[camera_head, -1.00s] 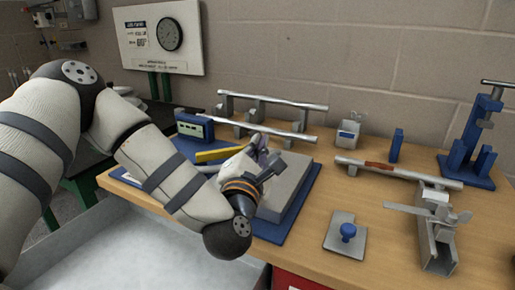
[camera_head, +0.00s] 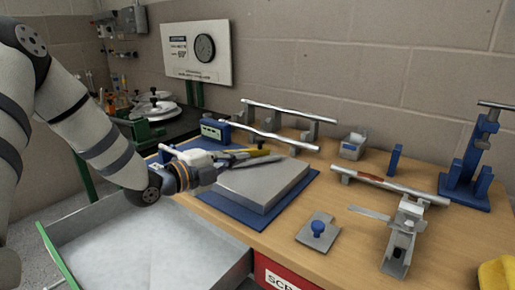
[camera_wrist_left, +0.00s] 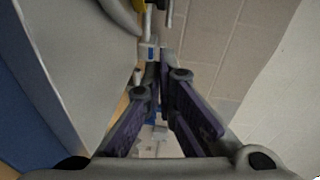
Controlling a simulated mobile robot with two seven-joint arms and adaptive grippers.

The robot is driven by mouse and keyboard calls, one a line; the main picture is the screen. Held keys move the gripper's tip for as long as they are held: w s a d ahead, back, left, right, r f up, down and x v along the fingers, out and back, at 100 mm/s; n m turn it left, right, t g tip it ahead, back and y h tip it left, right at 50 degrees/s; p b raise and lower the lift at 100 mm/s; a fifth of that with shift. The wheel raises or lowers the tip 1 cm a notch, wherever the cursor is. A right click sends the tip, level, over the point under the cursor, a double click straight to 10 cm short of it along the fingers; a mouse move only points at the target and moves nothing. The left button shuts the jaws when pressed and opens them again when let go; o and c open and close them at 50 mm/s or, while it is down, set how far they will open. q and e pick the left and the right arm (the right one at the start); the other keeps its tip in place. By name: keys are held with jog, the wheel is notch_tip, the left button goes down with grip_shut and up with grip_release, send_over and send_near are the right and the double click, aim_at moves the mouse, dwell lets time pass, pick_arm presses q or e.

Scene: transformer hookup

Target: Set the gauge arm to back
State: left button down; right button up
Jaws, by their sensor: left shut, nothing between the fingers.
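My left gripper (camera_head: 238,160) is shut and empty. It is held low over the left part of the grey plate (camera_head: 262,182) on the blue mat, pointing right. Its dark fingers also show in the left wrist view (camera_wrist_left: 158,88). I cannot tell for sure which part is the gauge arm. A flat metal arm (camera_head: 369,212) sticks out to the left from a metal channel bracket (camera_head: 397,252) at the front right of the bench. My left gripper is well to the left of it, not touching. My right gripper is not in view.
A yellow-handled tool (camera_head: 255,151) lies close behind my left gripper, beside a blue box with a display (camera_head: 215,130). Metal bars on stands (camera_head: 275,107) are behind. A plate with a blue knob (camera_head: 318,230) and a blue stand (camera_head: 465,180) are to the right.

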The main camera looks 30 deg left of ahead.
aim_at(257, 159)
pick_arm(q)
jog(key=x, duration=0.2)
jog(key=b+x, duration=0.1)
jog(key=x, duration=0.2)
jog(key=f+x, duration=0.1)
jog(key=x, duration=0.1)
jog(key=shift+w+b, duration=0.3)
jog(key=shift+b, duration=0.1)
jog(key=shift+w+a, duration=0.7)
jog(key=shift+w, duration=0.3)
jog(key=shift+w+a+r+b, duration=0.2)
jog(key=shift+w+a+b, duration=0.1)
jog(key=shift+w, duration=0.1)
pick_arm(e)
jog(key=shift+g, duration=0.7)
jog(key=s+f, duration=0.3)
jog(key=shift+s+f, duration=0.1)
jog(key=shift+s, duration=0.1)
